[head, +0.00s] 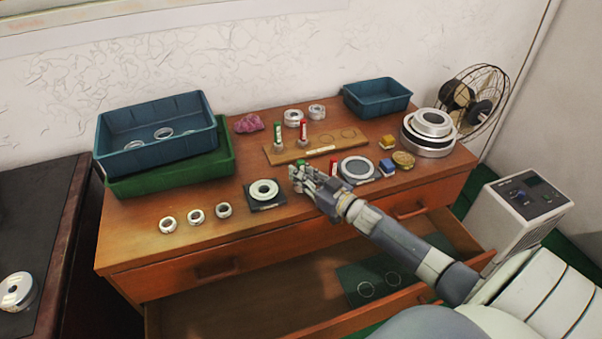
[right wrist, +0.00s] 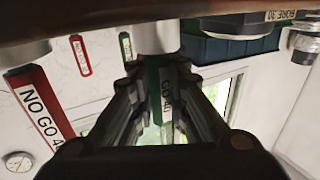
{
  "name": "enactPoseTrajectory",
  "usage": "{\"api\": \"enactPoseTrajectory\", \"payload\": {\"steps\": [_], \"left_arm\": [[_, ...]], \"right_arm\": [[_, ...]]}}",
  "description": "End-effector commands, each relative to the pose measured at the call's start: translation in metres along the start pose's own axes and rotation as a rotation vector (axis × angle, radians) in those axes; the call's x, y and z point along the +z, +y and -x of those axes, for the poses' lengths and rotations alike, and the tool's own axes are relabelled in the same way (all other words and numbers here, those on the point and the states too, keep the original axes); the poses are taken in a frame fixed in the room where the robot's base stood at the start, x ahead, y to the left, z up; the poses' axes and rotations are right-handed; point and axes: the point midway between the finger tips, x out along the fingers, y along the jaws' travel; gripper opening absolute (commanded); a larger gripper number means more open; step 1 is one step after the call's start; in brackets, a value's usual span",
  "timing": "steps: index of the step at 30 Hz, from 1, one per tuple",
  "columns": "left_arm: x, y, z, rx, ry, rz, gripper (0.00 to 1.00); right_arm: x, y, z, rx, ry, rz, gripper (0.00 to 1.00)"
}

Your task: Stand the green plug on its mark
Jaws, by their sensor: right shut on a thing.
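My right gripper (head: 299,176) is low over the front middle of the table, shut on a green plug (head: 301,162). In the right wrist view the fingers (right wrist: 158,85) close around its green handle, lettered GO 40 (right wrist: 165,90), with a metal end (right wrist: 155,38) beside the table surface; contact there cannot be told. A red plug (head: 333,167) stands just right of the gripper. A wooden board (head: 286,156) holds another green plug (head: 278,135) and a red plug (head: 303,134), plus two empty ring marks (head: 326,140). My left gripper is not in view.
A ring lies on a dark pad (head: 253,204) left of the gripper. A grey disc (head: 357,168) and small blocks (head: 387,142) lie right. Blue (head: 155,148) and green (head: 175,180) bins stand left. An open drawer (head: 300,300) juts out below my arm.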

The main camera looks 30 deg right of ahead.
Motion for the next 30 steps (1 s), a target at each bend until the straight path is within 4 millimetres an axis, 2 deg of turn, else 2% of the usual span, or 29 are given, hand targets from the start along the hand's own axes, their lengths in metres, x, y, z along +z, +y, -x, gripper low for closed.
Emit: {"api": "enactPoseTrajectory", "payload": {"steps": [2, 3, 5, 14, 19, 30], "left_arm": [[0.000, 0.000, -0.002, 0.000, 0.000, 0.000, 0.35], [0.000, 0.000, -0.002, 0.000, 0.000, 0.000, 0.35], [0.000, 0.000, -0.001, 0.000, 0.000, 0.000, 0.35], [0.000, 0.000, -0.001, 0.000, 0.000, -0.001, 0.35], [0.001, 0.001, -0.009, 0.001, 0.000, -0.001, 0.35], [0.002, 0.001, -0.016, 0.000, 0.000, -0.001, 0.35]], "right_arm": [[0.001, 0.000, -0.001, -0.001, 0.005, 0.001, 0.00], [0.002, 0.000, 0.000, 0.000, 0.000, 0.000, 0.22], [0.002, 0.000, 0.000, 0.000, -0.001, 0.000, 0.35], [0.002, 0.000, 0.000, 0.000, 0.000, 0.000, 0.35], [0.006, 0.000, 0.000, 0.000, 0.000, 0.000, 0.35], [0.008, 0.000, 0.055, 0.000, -0.004, 0.001, 0.35]]}}
